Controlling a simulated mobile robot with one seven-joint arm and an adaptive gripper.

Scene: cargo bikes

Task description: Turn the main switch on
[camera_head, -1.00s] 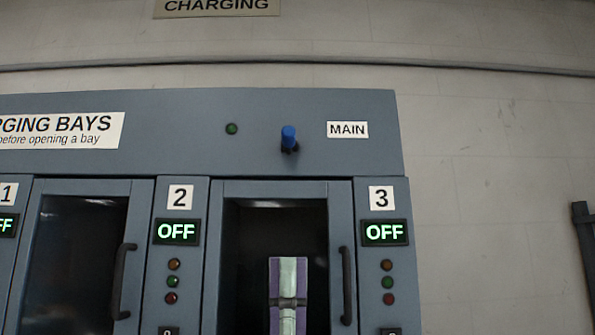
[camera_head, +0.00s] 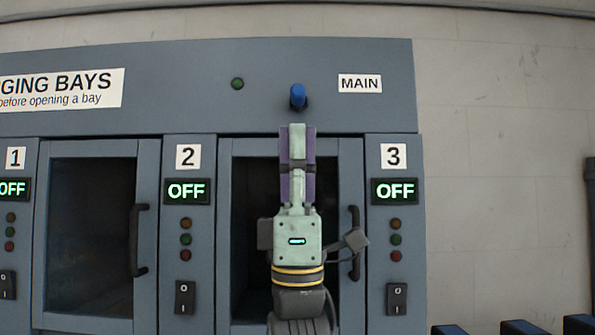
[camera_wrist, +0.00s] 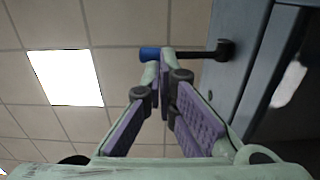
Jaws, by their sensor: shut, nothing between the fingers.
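The main switch (camera_head: 298,96) is a blue-tipped lever on the top panel of the grey cabinet, left of the MAIN label (camera_head: 360,84). In the wrist view the lever (camera_wrist: 150,54) shows its blue end on a dark stem that sticks out from the panel. My gripper (camera_head: 297,128) is shut and empty, pointing up just below the lever in the head view. In the wrist view my fingertips (camera_wrist: 160,60) appear right at the blue end; I cannot tell whether they touch it.
A green lamp (camera_head: 237,84) sits left of the lever. Below are bays with dark doors and handles (camera_head: 138,240), OFF displays (camera_head: 188,191) and small rocker switches (camera_head: 185,297). Bare wall (camera_head: 500,150) lies to the right.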

